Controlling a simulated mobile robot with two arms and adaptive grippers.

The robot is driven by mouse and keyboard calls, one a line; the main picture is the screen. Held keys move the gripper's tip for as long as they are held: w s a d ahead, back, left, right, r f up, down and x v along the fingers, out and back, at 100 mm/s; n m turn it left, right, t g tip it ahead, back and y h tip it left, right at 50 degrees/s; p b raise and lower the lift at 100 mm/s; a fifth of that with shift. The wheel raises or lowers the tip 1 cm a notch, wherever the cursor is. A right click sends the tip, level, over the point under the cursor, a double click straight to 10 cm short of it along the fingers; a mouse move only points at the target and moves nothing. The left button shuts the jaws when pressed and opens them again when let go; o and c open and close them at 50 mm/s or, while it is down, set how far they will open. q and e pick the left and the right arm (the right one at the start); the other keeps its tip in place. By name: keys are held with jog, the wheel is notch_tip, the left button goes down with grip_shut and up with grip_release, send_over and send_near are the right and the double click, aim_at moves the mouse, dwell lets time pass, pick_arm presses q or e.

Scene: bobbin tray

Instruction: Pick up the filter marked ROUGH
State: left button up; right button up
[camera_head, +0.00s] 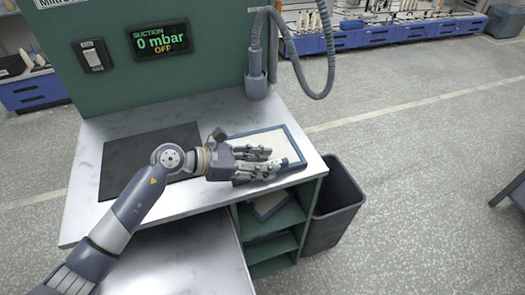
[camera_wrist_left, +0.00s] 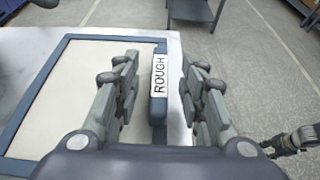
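The filter marked ROUGH (camera_head: 296,146) is a flat white panel in a dark blue frame, lying on the worktop near its right end. In the left wrist view its blue frame (camera_wrist_left: 50,75) shows, with the white label reading ROUGH (camera_wrist_left: 159,75) on a thick blue edge bar. My left gripper (camera_head: 282,164) is over the filter's front edge. In the left wrist view its open fingers (camera_wrist_left: 160,95) lie on either side of the labelled bar, with gaps visible. Part of my right arm (camera_wrist_left: 290,141) seems to show at the right; its fingers are unclear.
A dark mat (camera_head: 118,165) lies left on the worktop (camera_head: 88,215). A hose (camera_head: 323,50) hangs from a holder (camera_head: 256,86) behind. The suction display (camera_head: 160,39) reads 0 mbar, OFF. A shelf below holds another panel (camera_head: 268,206). A dark bin (camera_head: 338,205) stands right.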

pick_arm(q)
grip_shut()
jog(key=shift+r, duration=0.1)
